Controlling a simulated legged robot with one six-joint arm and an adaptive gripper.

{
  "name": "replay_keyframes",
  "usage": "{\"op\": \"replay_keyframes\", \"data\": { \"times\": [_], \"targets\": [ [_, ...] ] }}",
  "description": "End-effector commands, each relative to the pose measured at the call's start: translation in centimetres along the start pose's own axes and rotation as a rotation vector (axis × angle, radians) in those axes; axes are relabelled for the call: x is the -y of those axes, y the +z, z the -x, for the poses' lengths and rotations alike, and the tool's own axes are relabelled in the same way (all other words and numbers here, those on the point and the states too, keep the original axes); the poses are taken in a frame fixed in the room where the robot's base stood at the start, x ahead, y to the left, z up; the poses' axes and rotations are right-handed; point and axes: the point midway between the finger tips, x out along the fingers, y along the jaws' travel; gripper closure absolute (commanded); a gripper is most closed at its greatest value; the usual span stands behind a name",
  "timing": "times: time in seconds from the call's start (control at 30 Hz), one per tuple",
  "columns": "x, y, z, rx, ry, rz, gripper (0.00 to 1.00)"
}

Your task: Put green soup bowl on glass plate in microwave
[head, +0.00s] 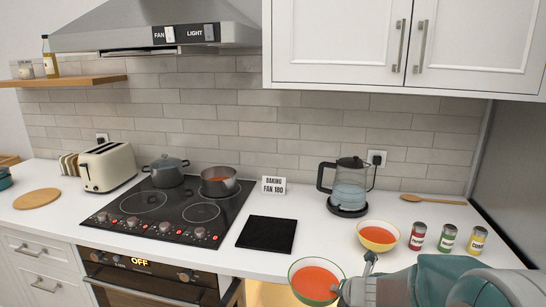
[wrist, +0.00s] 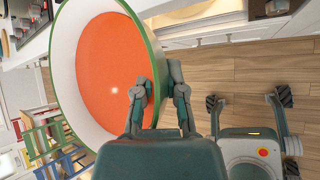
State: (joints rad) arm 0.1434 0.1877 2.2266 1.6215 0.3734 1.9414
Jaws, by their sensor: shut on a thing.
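The green-rimmed soup bowl (head: 293,267), white inside and full of orange soup, is at the bottom of the head view, in front of the counter edge. My gripper (wrist: 157,92) is shut on the bowl's rim, with one finger inside the wall and one outside. The bowl fills the upper left of the wrist view (wrist: 66,62). In the head view my gripper (head: 352,282) is at the bowl's right side. I cannot make out the glass plate or identify a microwave in either view.
A warmly lit opening (head: 268,294) shows below the counter, left of the bowl. A yellow bowl of soup (head: 378,248), several cans (head: 447,238) and a kettle (head: 349,192) stand on the counter. A black mat (head: 266,234) lies right of the hob (head: 160,210).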

Motion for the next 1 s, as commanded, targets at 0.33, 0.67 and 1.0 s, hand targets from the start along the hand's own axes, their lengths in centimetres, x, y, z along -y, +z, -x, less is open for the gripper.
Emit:
{"op": "replay_keyframes", "data": {
  "times": [0.33,0.67,1.0],
  "targets": [
    [0.9,-1.2,-1.2,0.042,-0.035,-0.051,1.00],
    [0.9,-1.2,-1.3,0.045,-0.037,-0.054,1.00],
    [0.9,-1.2,-1.4,0.037,-0.029,-0.044,1.00]
  ]
}}
